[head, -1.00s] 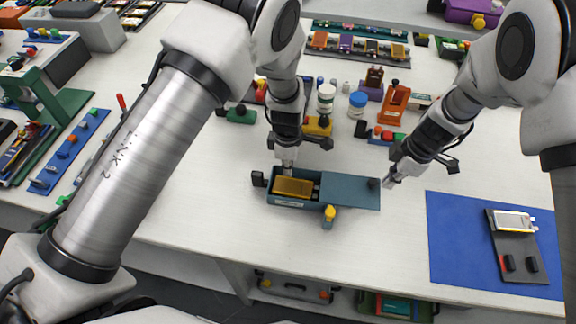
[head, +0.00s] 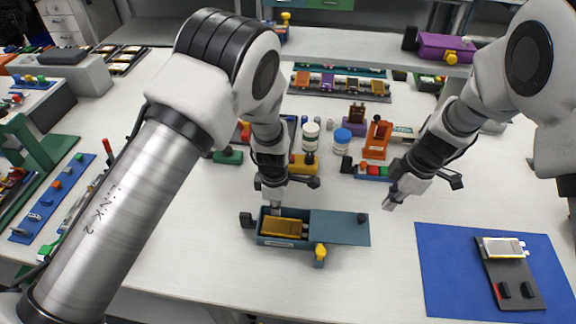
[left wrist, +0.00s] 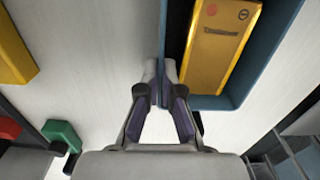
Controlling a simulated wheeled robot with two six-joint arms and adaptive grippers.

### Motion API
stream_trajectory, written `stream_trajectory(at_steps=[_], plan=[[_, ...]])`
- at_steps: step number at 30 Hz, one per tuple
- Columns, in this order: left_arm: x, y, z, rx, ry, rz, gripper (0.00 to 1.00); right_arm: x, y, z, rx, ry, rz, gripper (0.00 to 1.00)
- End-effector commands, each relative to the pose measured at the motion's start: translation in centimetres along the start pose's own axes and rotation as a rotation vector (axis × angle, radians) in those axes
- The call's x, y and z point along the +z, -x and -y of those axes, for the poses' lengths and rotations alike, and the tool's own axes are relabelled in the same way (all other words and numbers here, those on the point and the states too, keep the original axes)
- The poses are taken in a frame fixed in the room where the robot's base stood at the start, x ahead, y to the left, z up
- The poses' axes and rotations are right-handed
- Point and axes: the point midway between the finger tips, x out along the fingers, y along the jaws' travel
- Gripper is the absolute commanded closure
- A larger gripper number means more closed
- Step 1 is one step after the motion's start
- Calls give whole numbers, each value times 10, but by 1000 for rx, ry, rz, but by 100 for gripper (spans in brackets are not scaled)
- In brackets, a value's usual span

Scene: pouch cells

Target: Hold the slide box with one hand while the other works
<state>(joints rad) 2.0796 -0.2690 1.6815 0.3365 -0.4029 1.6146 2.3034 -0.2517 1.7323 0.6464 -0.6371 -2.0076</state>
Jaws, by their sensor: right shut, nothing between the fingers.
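The teal slide box (head: 262,240) stands near the table's front edge. Its flat lid (head: 338,227) is slid out to the right and has a dark knob (head: 362,218) at its right end. A gold pouch cell (head: 282,227) lies in the open part; it also shows in the left wrist view (left wrist: 215,45). My left gripper (head: 276,208) is at the box's back wall; in the left wrist view its fingers (left wrist: 160,88) close on that wall, one on each side. My right gripper (head: 389,204) is shut and empty, above and right of the knob, apart from it.
A blue mat (head: 440,285) at right bears a dark holder with a silver pouch cell (head: 502,248). Behind the box stand a white jar (head: 311,137), a blue-lidded jar (head: 342,138) and an orange block (head: 377,140). A yellow knob (head: 320,252) sticks out at the box's front.

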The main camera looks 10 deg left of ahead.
Motion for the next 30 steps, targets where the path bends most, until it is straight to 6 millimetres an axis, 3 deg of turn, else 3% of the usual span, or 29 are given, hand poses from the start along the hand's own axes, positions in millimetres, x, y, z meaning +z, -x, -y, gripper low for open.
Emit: stream_trajectory(at_steps=[6, 8, 14, 24, 30], plan=[[0, 0, 0, 0, 0, 0, 100, -20, 25, 0, 3, 3, 2, 100], [0, 0, 0, 0, 0, 0, 100, -21, 24, 1, 0, 1, 1, 100], [0, 0, 0, 0, 0, 0, 100, -16, 3, 1, -3, -1, 0, 100], [0, 0, 0, 0, 0, 0, 100, -5, -50, 1, -2, 0, -1, 100], [0, 0, 0, 0, 0, 0, 100, -3, -62, 0, 1, 0, 0, 100]])
